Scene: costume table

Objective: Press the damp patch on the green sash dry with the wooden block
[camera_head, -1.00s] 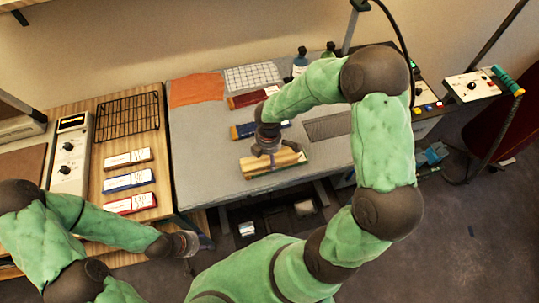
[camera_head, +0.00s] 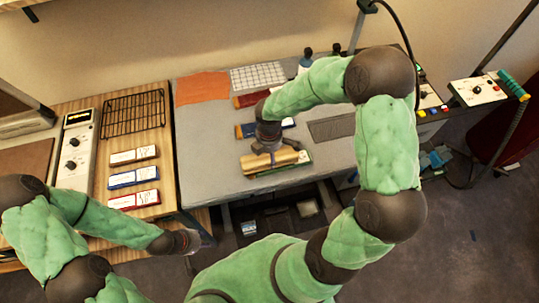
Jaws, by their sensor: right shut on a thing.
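The wooden block (camera_head: 257,163) is a tan bar lying lengthwise near the front edge of the grey table. My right gripper (camera_head: 274,148) reaches down from above and is shut on it. The green sash (camera_head: 304,161) is a narrow folded strip under and beside the block; its right end and a thin front edge show. The block and gripper cover most of it, so the damp patch is hidden. I cannot tell whether the block touches the sash. My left gripper (camera_head: 190,242) is low at the front left, away from the block; its fingers are too small to read.
The grey table (camera_head: 210,160) also bears a red strip (camera_head: 248,100), a blue strip (camera_head: 245,131), an orange cloth (camera_head: 202,87) and a dark grey panel (camera_head: 331,127). The wooden side table (camera_head: 105,200) holds a black rack (camera_head: 133,114).

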